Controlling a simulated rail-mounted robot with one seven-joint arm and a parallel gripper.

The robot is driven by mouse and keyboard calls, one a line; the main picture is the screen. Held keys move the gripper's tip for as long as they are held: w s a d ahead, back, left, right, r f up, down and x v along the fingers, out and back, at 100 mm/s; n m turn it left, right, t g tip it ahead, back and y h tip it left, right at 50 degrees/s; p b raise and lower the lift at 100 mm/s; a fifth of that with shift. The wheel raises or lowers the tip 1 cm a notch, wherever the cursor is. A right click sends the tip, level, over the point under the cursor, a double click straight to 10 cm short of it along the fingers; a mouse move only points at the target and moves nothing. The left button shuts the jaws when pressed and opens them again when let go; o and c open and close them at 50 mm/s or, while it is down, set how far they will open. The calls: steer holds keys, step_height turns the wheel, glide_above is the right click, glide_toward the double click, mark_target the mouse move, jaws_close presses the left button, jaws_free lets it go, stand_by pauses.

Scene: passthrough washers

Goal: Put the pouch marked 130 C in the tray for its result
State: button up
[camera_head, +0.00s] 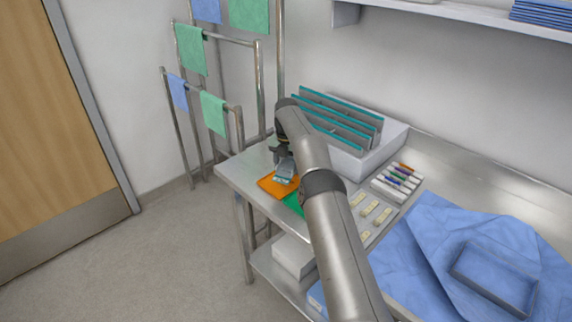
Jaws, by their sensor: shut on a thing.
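My gripper (284,172) is over the table's left end, shut on a small pale blue-white pouch (284,181). The pouch is right over an orange tray (266,183); I cannot tell whether it touches it. Any marking on the pouch is too small to read. A green tray (293,203) lies next to the orange one, partly hidden by my arm. Several small pale pieces (369,207) lie on the table to the right of my arm; their markings are not legible.
A grey rack with teal-edged panels (350,122) stands behind my arm. A holder with coloured pens (397,180) is to its right. Towel rails (214,110) stand beyond the table's left edge.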

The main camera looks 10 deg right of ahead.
mark_target(286, 173)
steer(key=shift+w+f, duration=0.15)
steer(key=shift+w+f+p, duration=0.1)
steer(key=shift+f+p, duration=0.05)
steer(key=shift+p, duration=0.8)
steer(key=shift+f+p, duration=0.35)
steer(key=shift+f, duration=1.55)
steer(key=o, duration=1)
